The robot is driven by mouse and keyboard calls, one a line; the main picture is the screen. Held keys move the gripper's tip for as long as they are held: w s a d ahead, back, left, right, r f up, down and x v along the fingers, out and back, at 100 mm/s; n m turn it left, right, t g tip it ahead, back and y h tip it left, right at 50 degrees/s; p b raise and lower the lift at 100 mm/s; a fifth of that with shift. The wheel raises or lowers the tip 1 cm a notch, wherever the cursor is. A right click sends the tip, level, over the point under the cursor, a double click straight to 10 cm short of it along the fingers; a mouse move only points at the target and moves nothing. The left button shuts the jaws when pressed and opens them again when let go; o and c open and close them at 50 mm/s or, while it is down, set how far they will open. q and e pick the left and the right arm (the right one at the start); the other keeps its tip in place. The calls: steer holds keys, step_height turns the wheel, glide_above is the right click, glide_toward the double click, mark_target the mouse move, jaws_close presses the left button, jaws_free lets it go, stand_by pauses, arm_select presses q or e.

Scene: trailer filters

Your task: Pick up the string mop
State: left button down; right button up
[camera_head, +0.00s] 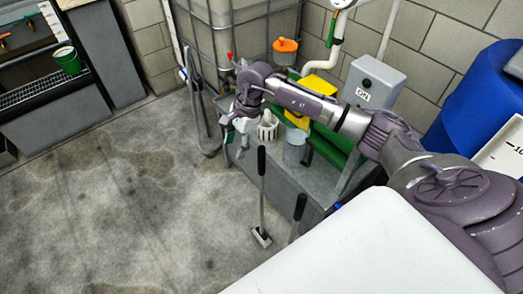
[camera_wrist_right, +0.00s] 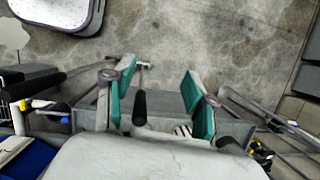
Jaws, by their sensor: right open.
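No string head shows clearly, so I cannot tell which tool is the string mop. A long-handled tool with a black grip (camera_head: 261,165) stands upright in front of the grey bench, its small pale head (camera_head: 261,237) on the floor. A second black-gripped handle (camera_head: 299,208) stands to its right; its lower end is hidden behind my white body. My right gripper (camera_head: 236,128) is open and empty above the bench's left end. In the right wrist view its teal fingers (camera_wrist_right: 158,70) are spread, with a black handle (camera_wrist_right: 140,108) appearing between them, not gripped. My left gripper is out of view.
The grey bench (camera_head: 285,180) holds a white slotted holder (camera_head: 267,126), a clear container (camera_head: 295,150) and yellow and green items. A caged tank (camera_head: 235,35) stands behind, a blue barrel (camera_head: 480,90) at right. The concrete floor (camera_head: 120,200) at left is clear.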

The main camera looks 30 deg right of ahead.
mark_target(260, 147)
steer(key=d+h, duration=0.1)
steer(key=d, duration=0.1)
steer(key=d+r+h, duration=0.1)
steer(key=d, duration=0.2)
steer(key=d+r+h, duration=0.1)
steer(key=d, duration=0.2)
steer(key=shift+s+n+g+h, duration=0.1)
steer(key=shift+n+g+h, duration=0.2)
steer(key=shift+n+h, duration=0.1)
steer(key=shift+d+f+b, duration=0.1)
steer(key=shift+f+b, duration=0.2)
steer(key=shift+b, duration=0.1)
step_height(260, 147, down, 7)
steer(key=b, duration=0.4)
steer(key=shift+f, duration=0.2)
steer(key=shift+s+d+f+b, duration=0.1)
steer(key=shift+f+b, duration=0.8)
steer(key=shift+f, duration=0.5)
steer(key=shift+d+f+b, duration=0.1)
steer(key=shift+f+b, duration=0.75)
steer(key=shift+f, duration=0.5)
steer(key=shift+r, duration=0.1)
steer(key=shift+c, duration=0.2)
jaws_close()
